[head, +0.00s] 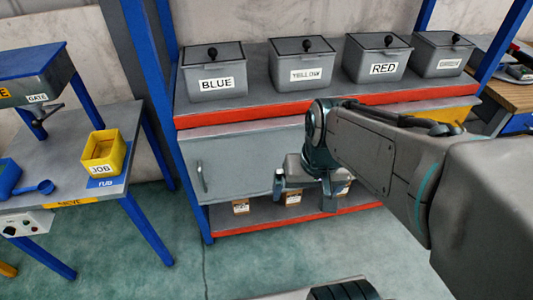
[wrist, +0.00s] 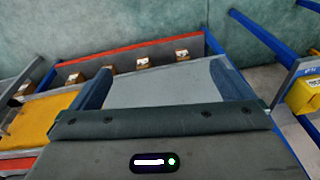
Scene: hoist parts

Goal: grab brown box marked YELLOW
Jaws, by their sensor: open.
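Lidded grey bins marked BLUE (head: 216,83), YELLOW (head: 306,75), RED (head: 383,69) and a fourth (head: 438,63) stand on the upper shelf. A grey cabinet door (head: 243,163) is below. A side table with a yellow bin (head: 103,153) stands left. The green floor in front is mostly clear.

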